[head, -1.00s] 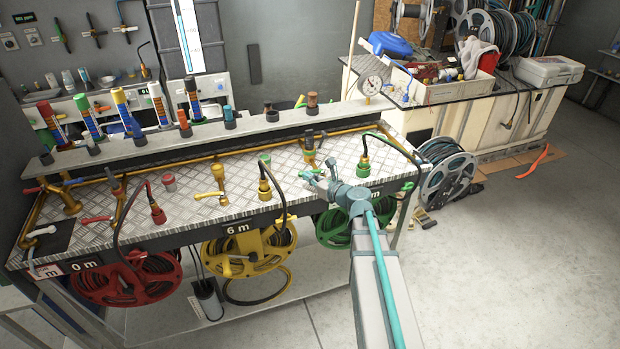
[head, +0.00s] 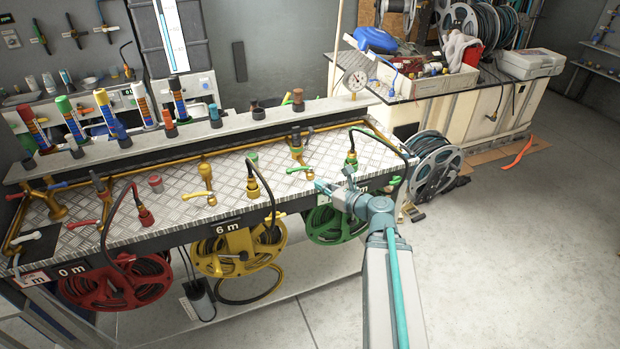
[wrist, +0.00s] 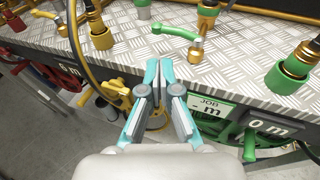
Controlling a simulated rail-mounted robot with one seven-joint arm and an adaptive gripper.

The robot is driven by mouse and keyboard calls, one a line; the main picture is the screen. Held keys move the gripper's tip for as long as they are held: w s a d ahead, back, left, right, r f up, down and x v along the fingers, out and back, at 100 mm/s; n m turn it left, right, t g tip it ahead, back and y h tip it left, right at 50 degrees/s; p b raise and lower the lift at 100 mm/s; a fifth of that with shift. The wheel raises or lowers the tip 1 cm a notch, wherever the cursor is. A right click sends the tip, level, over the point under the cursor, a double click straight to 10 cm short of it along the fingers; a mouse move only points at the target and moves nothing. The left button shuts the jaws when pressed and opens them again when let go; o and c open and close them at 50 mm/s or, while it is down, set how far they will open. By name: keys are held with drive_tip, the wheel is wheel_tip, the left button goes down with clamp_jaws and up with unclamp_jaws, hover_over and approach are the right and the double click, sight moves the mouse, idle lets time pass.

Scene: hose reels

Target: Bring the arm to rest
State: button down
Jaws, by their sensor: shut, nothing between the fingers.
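My gripper (head: 326,188) is at the front edge of the chequer-plate bench (head: 229,178), near the green reel (head: 336,226). In the wrist view my gripper (wrist: 159,76) has its teal-backed fingers together at the tips, with nothing between them. Its fingertips overlap the bench's front edge in that view; I cannot tell whether they touch it. My arm comes in from the lower right in the head view and hides part of the bench's right end.
A green-handled valve (head: 307,170) and a hose end with a green collar (head: 351,160) stand close by on the bench. The yellow reel (head: 238,252) and red reel (head: 128,282) hang to the left.

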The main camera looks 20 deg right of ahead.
drive_tip(key=s+a+f+n+g, duration=0.3)
drive_tip(key=s+f+n+g, duration=0.15)
drive_tip(key=f+n, duration=0.35)
drive_tip(key=s+a+f+n+g, duration=0.25)
drive_tip(key=s+f+n, duration=0.25)
drive_tip(key=f, duration=0.4)
drive_tip(key=s+a+f+n+g, duration=0.3)
drive_tip(key=s+f+n+g, duration=0.15)
drive_tip(key=f+n, duration=0.35)
drive_tip(key=s+a+f+n+g+h, duration=0.2)
drive_tip(key=s+f, duration=0.4)
drive_tip(key=s, duration=0.4)
drive_tip(key=s+a+f+n+g+h, duration=0.1)
drive_tip(key=s+a+f+n+g, duration=0.1)
drive_tip(key=s+f+n+g, duration=0.2)
drive_tip(key=s+a+f+n+g+h, duration=0.2)
drive_tip(key=s+f+n+g, duration=0.2)
drive_tip(key=s+f, duration=0.5)
drive_tip(key=s, duration=0.7)
drive_tip(key=shift+a+f+n+h, duration=0.15)
drive_tip(key=shift+a+n+h, duration=0.15)
drive_tip(key=shift+n, duration=0.1)
